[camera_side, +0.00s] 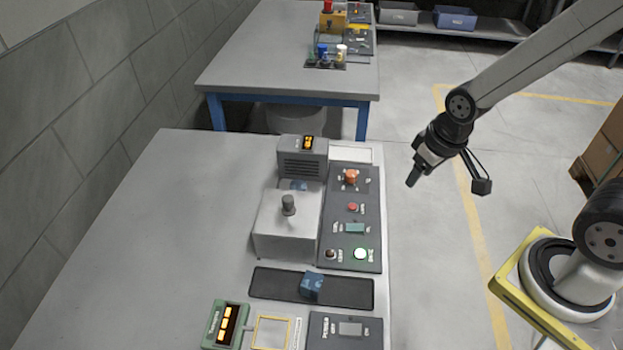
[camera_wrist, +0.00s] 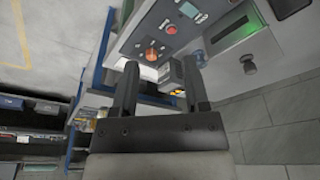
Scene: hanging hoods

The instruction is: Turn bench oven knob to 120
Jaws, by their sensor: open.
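An orange knob (camera_side: 350,177) sits at the far end of a dark control panel (camera_side: 338,188) on the near bench; in the wrist view the knob (camera_wrist: 151,54) shows between and just beyond my fingers. Its dial marks are too small to read. A grey unit (camera_side: 302,158) with lit orange digits stands left of the panel; the digits are unreadable. A pale box (camera_side: 285,232) with a dark grey knob (camera_side: 288,205) on top stands nearer. My gripper (camera_side: 412,181) is open and empty, in the air right of the bench, apart from the knob.
A black tray (camera_side: 262,283) with a blue block (camera_side: 311,286) lies nearer. The bench's left side is clear. Another bench (camera_side: 258,60) stands behind.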

